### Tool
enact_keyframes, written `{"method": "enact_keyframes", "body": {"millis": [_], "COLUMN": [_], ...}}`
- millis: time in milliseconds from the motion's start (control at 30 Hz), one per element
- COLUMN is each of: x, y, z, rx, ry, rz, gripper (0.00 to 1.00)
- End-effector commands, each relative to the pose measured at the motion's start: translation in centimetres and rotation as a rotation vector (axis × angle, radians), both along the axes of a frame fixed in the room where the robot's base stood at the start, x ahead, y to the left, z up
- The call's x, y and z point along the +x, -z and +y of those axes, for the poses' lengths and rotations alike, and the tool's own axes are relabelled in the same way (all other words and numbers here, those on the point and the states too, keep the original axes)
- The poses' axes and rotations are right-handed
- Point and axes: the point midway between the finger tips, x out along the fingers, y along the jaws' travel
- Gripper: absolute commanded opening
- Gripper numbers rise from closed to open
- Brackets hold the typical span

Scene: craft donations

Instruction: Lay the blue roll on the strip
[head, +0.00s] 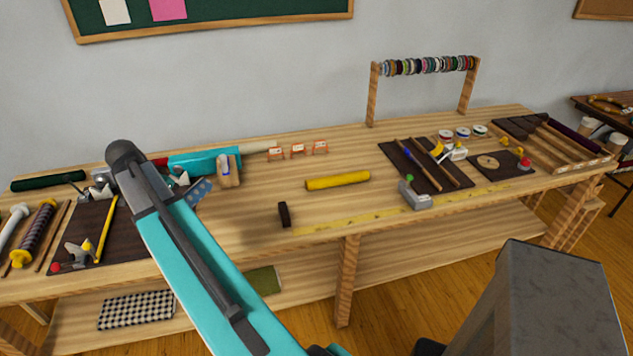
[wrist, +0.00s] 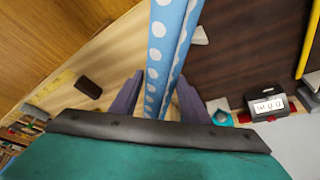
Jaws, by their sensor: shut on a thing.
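A blue roll with white dots (wrist: 170,50) is held between the two fingers of my gripper (wrist: 162,98) in the wrist view. The gripper is shut on it, and the roll extends away past the fingertips. In the head view a small dotted end of the blue roll (head: 201,188) shows right of my arm, over the left part of the table; my arm hides the rest and the gripper. A yellow marked strip (head: 350,221) lies along the table's front edge, to the right of the roll. Part of the strip shows in the wrist view (wrist: 62,80).
A dark block (head: 284,214) stands by the strip's left end. A yellow roll (head: 338,181) lies behind the strip. A grey device (head: 415,199) is at the strip's right part. A dark mat with tools (head: 85,232) lies at left. The wooden tabletop's middle has bare room.

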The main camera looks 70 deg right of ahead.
Motion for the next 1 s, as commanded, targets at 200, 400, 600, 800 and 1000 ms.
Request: {"method": "enact_keyframes", "body": {"millis": [200, 400, 600, 800, 1000], "x": [-2.7, -5.8, -9.7, -14.3, -19.4], "y": [0.4, 0.8, 1.3, 1.9, 2.4], "z": [-5.7, -10.7, -15.6, -20.3, -24.4], "rx": [-0.002, -0.005, -0.007, -0.008, -0.009], "ry": [0.144, 0.268, 0.391, 0.509, 0.618], "rz": [0.000, 0.001, 0.000, 0.001, 0.001], "gripper": [0.16, 0.16, 0.16, 0.16, 0.16]}}
